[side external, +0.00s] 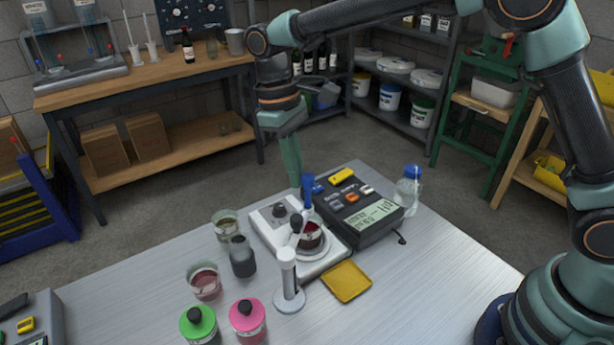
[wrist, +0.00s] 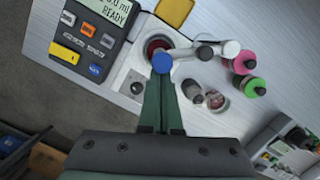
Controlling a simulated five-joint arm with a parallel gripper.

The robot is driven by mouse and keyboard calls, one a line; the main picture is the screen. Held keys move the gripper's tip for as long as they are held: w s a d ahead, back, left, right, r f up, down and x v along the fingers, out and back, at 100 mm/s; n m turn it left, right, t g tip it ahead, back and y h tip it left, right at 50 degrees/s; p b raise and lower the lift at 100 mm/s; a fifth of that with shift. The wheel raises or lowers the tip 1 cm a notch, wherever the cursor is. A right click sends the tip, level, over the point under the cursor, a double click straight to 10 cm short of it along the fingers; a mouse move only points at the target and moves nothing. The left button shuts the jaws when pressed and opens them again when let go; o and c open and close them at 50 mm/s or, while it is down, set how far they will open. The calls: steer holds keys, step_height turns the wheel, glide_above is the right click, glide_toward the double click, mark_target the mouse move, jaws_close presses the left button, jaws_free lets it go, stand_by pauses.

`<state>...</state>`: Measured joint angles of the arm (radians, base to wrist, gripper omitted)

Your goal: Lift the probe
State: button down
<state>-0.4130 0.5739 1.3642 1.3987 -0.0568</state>
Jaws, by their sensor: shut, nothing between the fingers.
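The probe, a slim rod with a blue top (side external: 308,184), stands upright at a small beaker of dark red liquid (side external: 311,238) on a white stirrer plate (side external: 268,222). In the wrist view its round blue top (wrist: 162,63) lies just beyond my fingertips, with the red beaker (wrist: 158,44) behind it. A white stand (side external: 288,280) with a jointed arm reaches to the beaker. My gripper (side external: 296,184) points down beside the probe's top, on its left, shut and empty. Its green fingers (wrist: 162,82) lie together in the wrist view. Whether they touch the probe cannot be told.
A dark meter (side external: 352,212) stands right of the plate, with a clear blue-capped bottle (side external: 409,187) beyond. A yellow tray (side external: 346,281) lies in front. Glass beakers (side external: 204,281), a grey bottle (side external: 242,257), and green (side external: 199,326) and pink (side external: 248,321) bottles stand left. The table's right front is clear.

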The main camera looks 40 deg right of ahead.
steer(key=w+a+r, duration=0.2)
steer(key=w+r, duration=0.2)
steer(key=r, duration=0.2)
steer(key=shift+r, duration=0.35)
steer(key=c, duration=1.1)
jaws_free()
steer(key=shift+r, duration=0.2)
steer(key=o, duration=0.4)
steer(key=shift+s+r+m, duration=0.15)
steer(key=shift+r+m, duration=0.1)
steer(key=shift+m, duration=0.05)
steer(key=shift+o, duration=0.2)
steer(key=s+d+r+m+t, duration=0.25)
steer(key=s+r+m, duration=0.3)
steer(key=m, duration=0.85)
steer(key=shift+g+y, duration=0.25)
steer(key=shift+y, duration=0.15)
steer(key=f, duration=1.2)
steer(key=shift+s+d, duration=0.15)
steer(key=shift+d, duration=0.1)
